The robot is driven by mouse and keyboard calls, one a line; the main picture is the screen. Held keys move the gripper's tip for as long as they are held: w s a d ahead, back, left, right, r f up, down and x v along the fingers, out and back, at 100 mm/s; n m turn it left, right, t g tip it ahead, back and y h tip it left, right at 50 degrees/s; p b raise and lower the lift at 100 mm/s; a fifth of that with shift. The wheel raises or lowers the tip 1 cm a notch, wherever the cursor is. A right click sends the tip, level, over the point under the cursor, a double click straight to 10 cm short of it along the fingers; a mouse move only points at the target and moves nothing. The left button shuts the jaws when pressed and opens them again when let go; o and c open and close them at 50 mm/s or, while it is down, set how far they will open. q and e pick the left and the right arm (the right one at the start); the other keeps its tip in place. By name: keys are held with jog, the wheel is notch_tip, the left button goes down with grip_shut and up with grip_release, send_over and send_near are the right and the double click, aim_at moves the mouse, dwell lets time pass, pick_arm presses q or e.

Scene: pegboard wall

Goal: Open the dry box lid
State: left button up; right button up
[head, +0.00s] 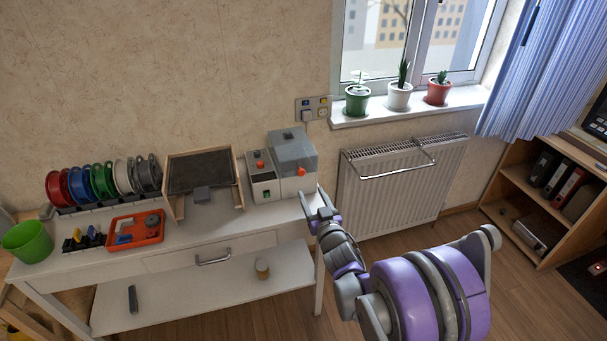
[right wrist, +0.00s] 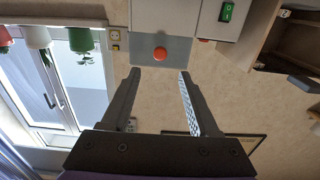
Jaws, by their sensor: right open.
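My right gripper (head: 315,195) is open and empty in front of the box, apart from the knob. My left gripper is not in view.
A wooden-framed box with a dark panel (head: 200,171) stands left of the dry box. Spools (head: 103,180), an orange tray (head: 136,233) and a green bucket (head: 28,241) are farther left. A radiator (head: 396,185) and potted plants (head: 399,95) are to the right.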

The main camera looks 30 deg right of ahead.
aim_at(302, 174)
jog(key=x, duration=0.9)
jog(key=shift+p, duration=0.3)
grip_shut()
dwell(0.9)
